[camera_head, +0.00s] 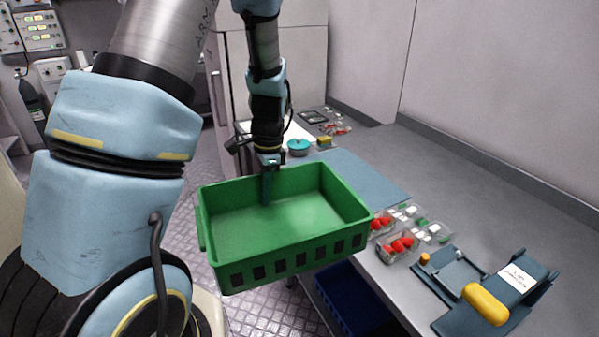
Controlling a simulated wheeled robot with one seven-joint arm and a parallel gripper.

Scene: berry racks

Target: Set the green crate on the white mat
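The green crate (290,262) is empty and hangs in the air in front of the counter, roughly level. My gripper (267,172) is at the crate's far wall, with one finger showing inside it. It appears shut on that wall's rim; the other finger is hidden. The white mat (295,131) seems to be the pale patch on the counter behind my gripper, partly hidden by my arm. The crate is apart from it, on the near side.
A blue mat (365,176) lies on the counter. A teal bowl (298,148) and a yellow item (324,141) stand near the white patch. Berry punnets (397,246) and a blue rack (460,318) are at the right. A dark blue crate (352,300) is below the counter.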

